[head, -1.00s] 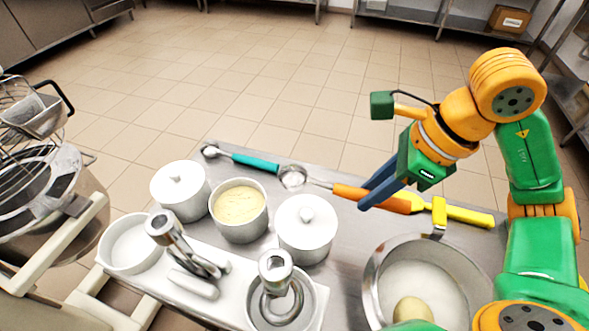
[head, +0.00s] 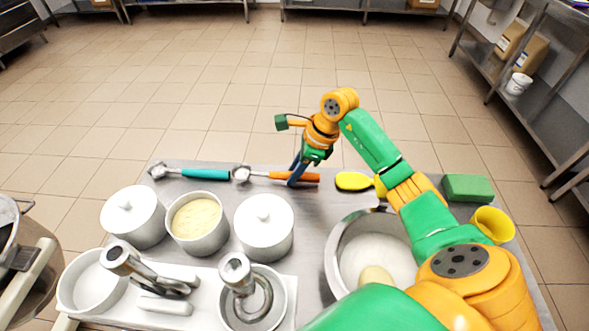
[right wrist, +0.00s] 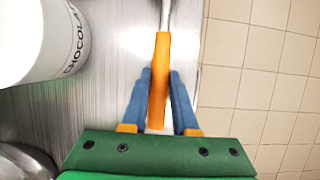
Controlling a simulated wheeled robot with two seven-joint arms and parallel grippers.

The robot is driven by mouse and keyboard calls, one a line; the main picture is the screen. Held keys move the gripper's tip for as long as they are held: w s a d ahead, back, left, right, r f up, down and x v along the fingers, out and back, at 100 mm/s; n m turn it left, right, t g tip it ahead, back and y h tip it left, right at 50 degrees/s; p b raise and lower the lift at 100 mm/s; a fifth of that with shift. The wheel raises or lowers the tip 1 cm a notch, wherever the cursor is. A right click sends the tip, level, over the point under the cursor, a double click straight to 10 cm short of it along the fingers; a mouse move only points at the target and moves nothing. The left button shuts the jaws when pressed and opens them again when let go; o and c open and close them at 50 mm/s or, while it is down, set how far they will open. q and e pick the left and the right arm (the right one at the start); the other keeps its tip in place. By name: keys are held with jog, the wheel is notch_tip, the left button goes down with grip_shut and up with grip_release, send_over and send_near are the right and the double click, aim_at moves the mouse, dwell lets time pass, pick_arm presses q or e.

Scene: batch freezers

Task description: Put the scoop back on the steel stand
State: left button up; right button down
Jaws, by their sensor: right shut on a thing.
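A scoop with an orange handle (head: 282,175) and a round metal head (head: 241,173) lies along the far side of the steel table. My right gripper (head: 294,180) reaches down to it and is shut on the orange handle. In the right wrist view, the handle (right wrist: 159,75) runs between the blue fingers (right wrist: 160,100), and its metal shaft points away. A second scoop with a teal handle (head: 205,174) lies to the left, its head apart from the orange one. I cannot pick out a separate steel stand. My left gripper is not in view.
A yellow tool (head: 353,181) and a green sponge (head: 467,187) lie to the right.

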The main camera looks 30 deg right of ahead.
jog(key=shift+f, duration=0.35)
jog(key=shift+f, duration=0.1)
jog(key=shift+f+b, duration=0.15)
jog(key=shift+b, duration=0.2)
jog(key=c, duration=0.7)
grip_release()
jog(key=v, duration=1.2)
jog(key=shift+r, duration=0.35)
jog(key=shift+f, duration=0.1)
